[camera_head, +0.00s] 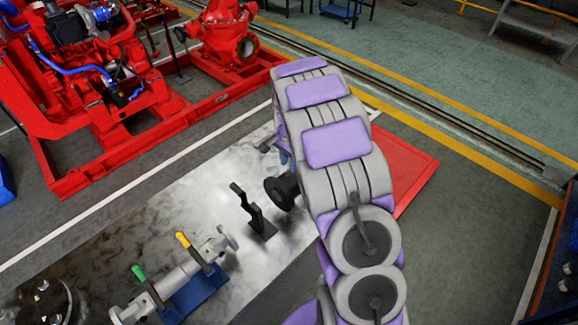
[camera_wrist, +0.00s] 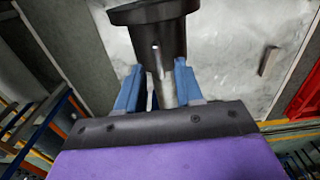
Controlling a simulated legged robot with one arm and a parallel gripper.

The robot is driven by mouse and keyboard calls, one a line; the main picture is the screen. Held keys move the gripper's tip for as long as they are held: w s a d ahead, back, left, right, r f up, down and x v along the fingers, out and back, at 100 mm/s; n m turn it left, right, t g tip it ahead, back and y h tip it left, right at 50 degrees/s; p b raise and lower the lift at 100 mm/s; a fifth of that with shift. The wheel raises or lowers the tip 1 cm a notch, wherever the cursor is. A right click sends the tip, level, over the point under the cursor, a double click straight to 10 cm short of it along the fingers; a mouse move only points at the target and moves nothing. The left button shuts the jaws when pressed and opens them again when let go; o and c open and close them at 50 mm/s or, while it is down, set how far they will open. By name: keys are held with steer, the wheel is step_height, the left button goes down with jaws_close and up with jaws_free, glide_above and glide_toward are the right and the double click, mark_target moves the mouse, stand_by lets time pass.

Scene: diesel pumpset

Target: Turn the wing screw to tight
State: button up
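A black flanged cylindrical fitting (camera_wrist: 158,32) is straight ahead of my gripper (camera_wrist: 157,86) in the wrist view. It also shows in the head view (camera_head: 284,190), just left of my arm. My two blue fingers are apart, one on each side of a thin silvery piece (camera_wrist: 166,90) below the fitting. This piece may be the wing screw, but its shape and whether a finger touches it cannot be told. In the head view my arm hides most of my gripper, with only a bit of blue showing.
A black upright bracket (camera_head: 252,212) stands on the pale bench top (camera_head: 150,225), left of the fitting. A pipe assembly with yellow and green handles (camera_head: 180,278) lies nearer. A red pumpset (camera_head: 105,85) stands at the back left. A red plate (camera_head: 412,180) lies right of my arm.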

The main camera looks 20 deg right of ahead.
step_height(320, 180, up, 14)
steer(key=shift+r, duration=0.2)
stand_by(0.5)
steer(key=s+a+r+n+g+b, duration=0.1)
steer(key=s+a+n+b, duration=0.2)
steer(key=s, duration=0.7)
steer(key=s+a+n+b, duration=0.1)
steer(key=s+a+n, duration=0.3)
steer(key=s, duration=0.7)
steer(key=s+a+f+n+b, duration=0.1)
steer(key=s+a+f+n, duration=0.1)
steer(key=s, duration=0.7)
steer(key=s+a+f+n+b, duration=0.2)
steer(key=s+f+n, duration=0.2)
steer(key=s, duration=0.6)
steer(key=shift+a+g+b, duration=0.25)
steer(key=shift+g+b, duration=0.05)
steer(key=shift+g, duration=0.1)
